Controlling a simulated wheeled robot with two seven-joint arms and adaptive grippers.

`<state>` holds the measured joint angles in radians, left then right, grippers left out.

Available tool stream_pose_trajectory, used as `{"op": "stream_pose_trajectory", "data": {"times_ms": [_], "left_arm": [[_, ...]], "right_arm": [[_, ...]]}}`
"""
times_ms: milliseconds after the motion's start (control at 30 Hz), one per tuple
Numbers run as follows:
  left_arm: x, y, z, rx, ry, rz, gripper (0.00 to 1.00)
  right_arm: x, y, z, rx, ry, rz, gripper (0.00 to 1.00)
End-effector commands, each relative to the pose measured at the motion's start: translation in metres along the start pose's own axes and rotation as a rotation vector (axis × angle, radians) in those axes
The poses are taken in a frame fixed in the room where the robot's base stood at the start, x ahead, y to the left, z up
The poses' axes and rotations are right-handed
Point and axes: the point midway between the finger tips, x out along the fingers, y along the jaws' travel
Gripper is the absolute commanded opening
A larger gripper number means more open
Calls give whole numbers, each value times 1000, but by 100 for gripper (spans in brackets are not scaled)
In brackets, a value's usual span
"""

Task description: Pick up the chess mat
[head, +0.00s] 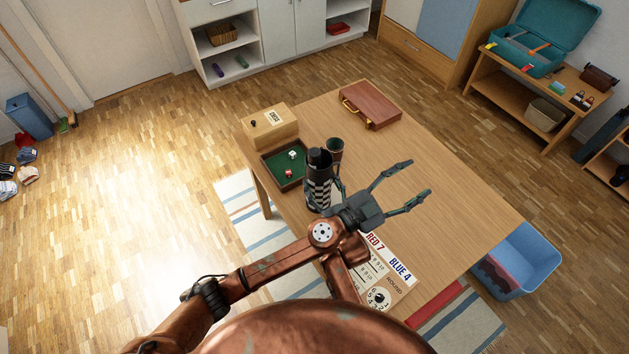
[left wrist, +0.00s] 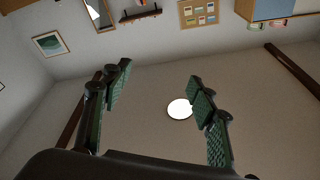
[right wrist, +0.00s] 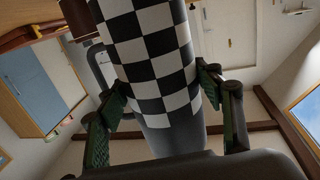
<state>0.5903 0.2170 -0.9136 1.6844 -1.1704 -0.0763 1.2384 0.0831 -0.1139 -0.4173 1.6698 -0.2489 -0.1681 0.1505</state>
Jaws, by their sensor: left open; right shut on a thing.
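The rolled chess mat (head: 318,188), black-and-white checkered with a dark end, stands roughly upright over the table's near left part in the head view. My left gripper (head: 420,178) is open and empty, above the table to the right of the roll. In the left wrist view its fingers (left wrist: 160,73) are spread with nothing between them.
A blue bin (head: 527,262) stands right of the table. The table's right half is mostly clear.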

Motion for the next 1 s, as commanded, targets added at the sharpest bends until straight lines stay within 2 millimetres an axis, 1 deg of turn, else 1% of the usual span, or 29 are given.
{"op": "stream_pose_trajectory", "data": {"times_ms": [33,67,167,200,267,300,367,400,500,600,667,733,1000], "left_arm": [[-9,-10,0,-41,-16,-103,53],[-15,-17,1,-58,-29,-165,53],[-43,-44,8,-119,-90,-373,53],[-58,-55,13,-143,-121,-457,53],[-82,-70,22,-178,-173,-575,53],[-98,-78,29,-200,-210,-648,53],[-124,-87,40,-227,-266,-748,53],[-140,-92,47,-245,-302,-807,53],[-175,-99,62,-276,-380,-922,53],[-198,-102,71,-293,-431,-992,53],[-205,-103,75,-299,-449,-1015,53],[-207,-108,80,-301,-458,-1029,53],[-187,-142,101,-299,-458,-1029,53]], "right_arm": [[0,0,0,0,-1,0,32],[0,0,0,0,-1,0,32],[0,0,0,0,-1,0,32],[0,0,0,0,-1,0,32],[0,0,0,0,-1,0,32],[0,0,0,0,-1,0,32],[0,0,0,0,-1,0,32],[0,0,0,0,0,0,32],[0,0,0,0,0,0,32],[0,0,0,0,0,0,32],[0,0,0,0,0,0,32],[0,0,0,0,0,0,32],[0,0,0,0,1,0,32]]}}
